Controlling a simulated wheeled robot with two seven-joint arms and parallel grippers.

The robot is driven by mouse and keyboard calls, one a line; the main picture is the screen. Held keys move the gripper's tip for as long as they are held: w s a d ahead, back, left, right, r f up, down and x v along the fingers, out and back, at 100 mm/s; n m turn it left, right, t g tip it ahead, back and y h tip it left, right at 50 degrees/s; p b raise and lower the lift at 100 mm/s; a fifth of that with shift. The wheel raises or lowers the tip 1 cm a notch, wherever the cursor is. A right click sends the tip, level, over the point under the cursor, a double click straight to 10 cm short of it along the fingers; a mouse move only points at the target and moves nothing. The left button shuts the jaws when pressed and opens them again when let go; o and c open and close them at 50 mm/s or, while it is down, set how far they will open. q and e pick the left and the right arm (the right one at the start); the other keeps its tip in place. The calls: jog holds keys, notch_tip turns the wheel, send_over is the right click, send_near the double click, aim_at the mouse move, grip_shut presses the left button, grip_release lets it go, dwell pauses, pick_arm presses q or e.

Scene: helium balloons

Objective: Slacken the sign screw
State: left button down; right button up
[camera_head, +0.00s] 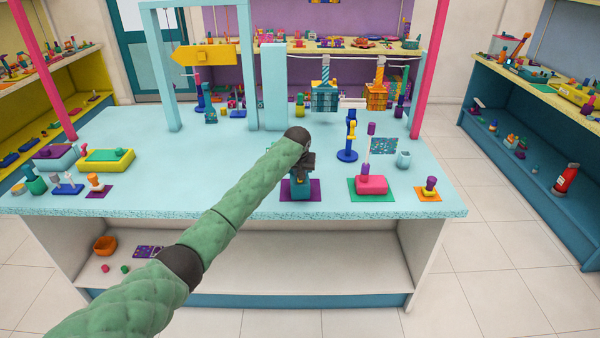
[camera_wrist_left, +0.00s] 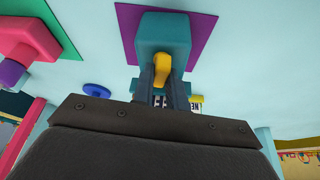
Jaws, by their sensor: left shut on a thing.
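A teal block (camera_wrist_left: 163,32) stands on a purple mat (camera_wrist_left: 125,20) in the left wrist view. A yellow knob-like piece (camera_wrist_left: 163,64) sits at its side, between the two fingers of my left gripper (camera_wrist_left: 164,82). The fingers are shut on this piece. Part of a white label with dark letters (camera_wrist_left: 197,101) shows behind the fingers, mostly hidden. In the head view the teal block (camera_head: 300,190) is near the table's front edge, partly covered by my left gripper (camera_head: 303,168). I cannot tell the screw's turn. My right gripper is not in view.
A pink block (camera_head: 371,185) on a green mat stands right of the teal block, with a blue stand (camera_head: 347,145) behind. A yellow arrow sign (camera_head: 204,55) hangs from a light blue frame (camera_head: 167,80).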

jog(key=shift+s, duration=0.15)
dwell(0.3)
pick_arm(q)
jog(key=c, duration=1.4)
grip_release()
